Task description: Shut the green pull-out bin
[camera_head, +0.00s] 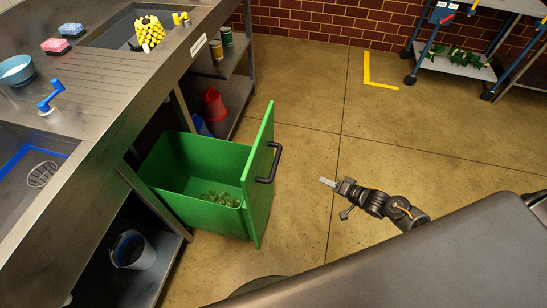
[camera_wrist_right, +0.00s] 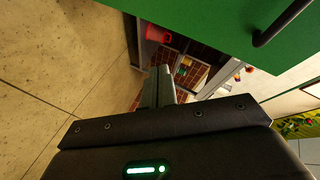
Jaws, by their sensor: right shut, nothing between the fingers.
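The green pull-out bin (camera_head: 177,171) is pulled out from under the steel counter in the head view, with some green leaves (camera_head: 222,199) inside. Its green front panel (camera_head: 259,178) stands upright and carries a dark bar handle (camera_head: 270,163). My right gripper (camera_head: 328,182) is to the right of the handle, apart from it, over the floor. In the right wrist view its fingers (camera_wrist_right: 163,84) are shut and empty, and the green panel (camera_wrist_right: 215,30) with the dark handle (camera_wrist_right: 283,23) is at the upper right. My left gripper is not in view.
The steel counter (camera_head: 110,85) runs along the left. A grey bucket (camera_head: 132,250) and a red bucket (camera_head: 213,104) stand on shelves below it. A blue cart (camera_head: 455,66) with leaves is at the back right. The floor right of the bin is open.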

